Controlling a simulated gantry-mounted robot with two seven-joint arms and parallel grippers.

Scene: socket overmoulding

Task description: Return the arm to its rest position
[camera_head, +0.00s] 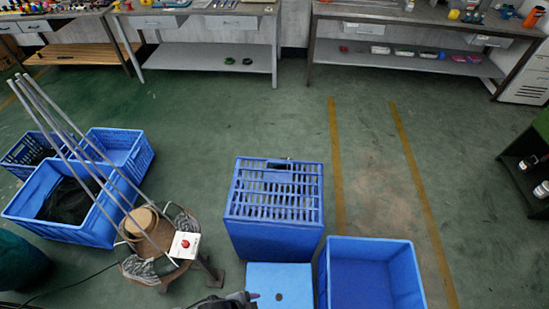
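A dark grey shape (228,300) pokes in at the bottom edge, left of centre, with a small purple tip beside it. It looks like the end of my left arm, but most of it is cut off by the frame. I cannot make out its fingers or whether they hold anything. The light blue box top (279,284) with a round dark hole is just to its right. No part of my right gripper shows.
A slatted blue crate (273,226) stands at centre, with an empty blue bin (368,245) to its right. A round stool (155,262) carries a red-button box (184,245); grey rods lean across it. Blue bins (90,234) stand left. The green floor (250,120) beyond is clear.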

